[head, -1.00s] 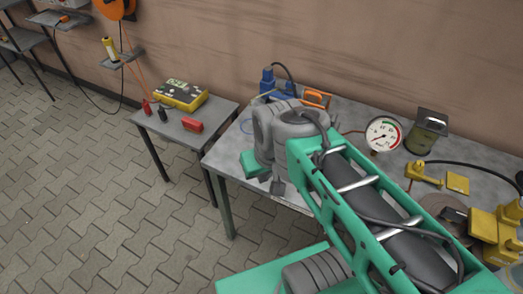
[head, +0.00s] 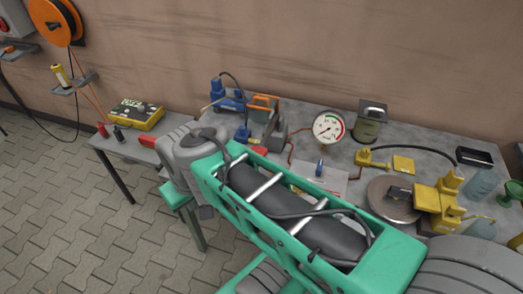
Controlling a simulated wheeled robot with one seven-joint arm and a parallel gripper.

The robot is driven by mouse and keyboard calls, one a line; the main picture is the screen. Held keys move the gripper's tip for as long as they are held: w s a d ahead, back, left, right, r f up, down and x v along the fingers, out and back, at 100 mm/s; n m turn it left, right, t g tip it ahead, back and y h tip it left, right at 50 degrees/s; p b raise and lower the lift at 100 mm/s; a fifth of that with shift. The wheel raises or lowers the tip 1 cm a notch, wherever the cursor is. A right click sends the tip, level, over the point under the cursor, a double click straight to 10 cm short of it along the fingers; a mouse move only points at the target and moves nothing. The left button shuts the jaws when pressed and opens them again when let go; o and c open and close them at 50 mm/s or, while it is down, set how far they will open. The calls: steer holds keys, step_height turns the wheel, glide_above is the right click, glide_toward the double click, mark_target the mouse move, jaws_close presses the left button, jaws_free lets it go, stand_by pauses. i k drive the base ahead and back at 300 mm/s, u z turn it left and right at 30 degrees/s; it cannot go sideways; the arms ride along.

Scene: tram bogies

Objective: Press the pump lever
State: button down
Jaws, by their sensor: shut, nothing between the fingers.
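My gripper is not visible; my own green and grey arm crosses the foreground, and I cannot make out the fingers. A blue pump-like device (head: 228,97) with a black hose stands at the back left of the workbench (head: 300,118). A thin pale-yellow rod sticks out to its left; I cannot tell whether this is the pump lever. A yellow device (head: 438,203) with a black hose stands at the right, and I cannot tell its lever either. A small blue handle (head: 320,168) stands on a pale plate near the middle. A round pressure gauge (head: 328,128) is behind it.
An orange tool (head: 265,102) and a grey item (head: 277,127) are at the back left. A dark-green canister (head: 370,122) is by the wall. A round grey disc (head: 388,198) lies beside the yellow device.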

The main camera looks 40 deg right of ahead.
mark_target(260, 149)
steer(key=k, duration=0.45)
steer(key=z, duration=0.75)
steer(key=i, duration=0.5)
steer(key=z, duration=0.1)
